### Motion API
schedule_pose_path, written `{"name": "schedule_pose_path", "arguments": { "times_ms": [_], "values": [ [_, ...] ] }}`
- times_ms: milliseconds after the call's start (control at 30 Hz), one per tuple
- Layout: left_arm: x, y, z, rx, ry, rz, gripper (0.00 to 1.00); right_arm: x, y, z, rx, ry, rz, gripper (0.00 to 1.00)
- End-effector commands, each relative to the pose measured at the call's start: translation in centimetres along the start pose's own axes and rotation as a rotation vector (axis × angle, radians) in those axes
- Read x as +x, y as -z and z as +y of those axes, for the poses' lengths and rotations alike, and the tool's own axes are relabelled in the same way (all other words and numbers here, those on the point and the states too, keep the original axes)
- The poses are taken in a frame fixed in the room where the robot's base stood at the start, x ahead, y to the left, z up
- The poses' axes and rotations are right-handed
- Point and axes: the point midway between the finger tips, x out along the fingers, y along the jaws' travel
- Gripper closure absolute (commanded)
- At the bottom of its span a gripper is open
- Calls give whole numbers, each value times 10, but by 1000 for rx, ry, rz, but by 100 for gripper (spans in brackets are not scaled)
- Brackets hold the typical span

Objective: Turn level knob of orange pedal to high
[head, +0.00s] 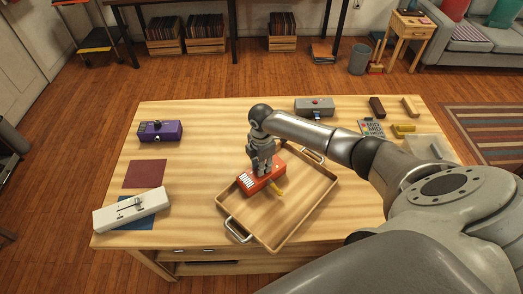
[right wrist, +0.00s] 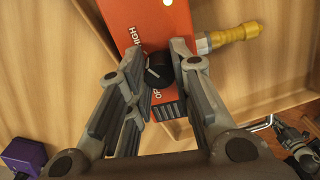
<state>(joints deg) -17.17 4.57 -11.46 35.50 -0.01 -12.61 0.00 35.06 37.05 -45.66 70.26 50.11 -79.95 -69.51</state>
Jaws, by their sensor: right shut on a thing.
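The orange pedal (head: 277,176) sits inside a wooden tray (head: 297,217) on the table. In the right wrist view the orange pedal (right wrist: 178,22) shows a black round knob (right wrist: 157,68) with a white pointer line. Printed lettering reading HIGH is beside the knob, and other lettering near it is partly hidden. My right gripper (right wrist: 155,62) has its fingertips on both sides of the knob, shut on it. In the head view my right gripper (head: 262,160) comes down over the pedal from above and hides the knob. My left gripper is not in view.
A yellow plug (right wrist: 235,34) sticks out of the pedal's side. The tray has raised walls and metal handles (head: 238,231). A purple pedal (head: 160,131), a grey pedal (head: 314,107) and a white pedal (head: 131,210) stand apart on the table. The table's left middle has free room.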

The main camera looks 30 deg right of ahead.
Motion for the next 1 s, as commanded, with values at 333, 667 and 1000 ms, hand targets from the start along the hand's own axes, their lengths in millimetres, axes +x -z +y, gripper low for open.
{"name": "schedule_pose_path", "arguments": {
  "times_ms": [333,667,1000],
  "values": [
    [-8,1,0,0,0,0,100,-1,0,0,85,-1,0,100],
    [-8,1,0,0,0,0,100,-1,0,1,90,-2,0,100],
    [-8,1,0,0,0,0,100,0,0,0,89,-1,0,54]
  ]
}}
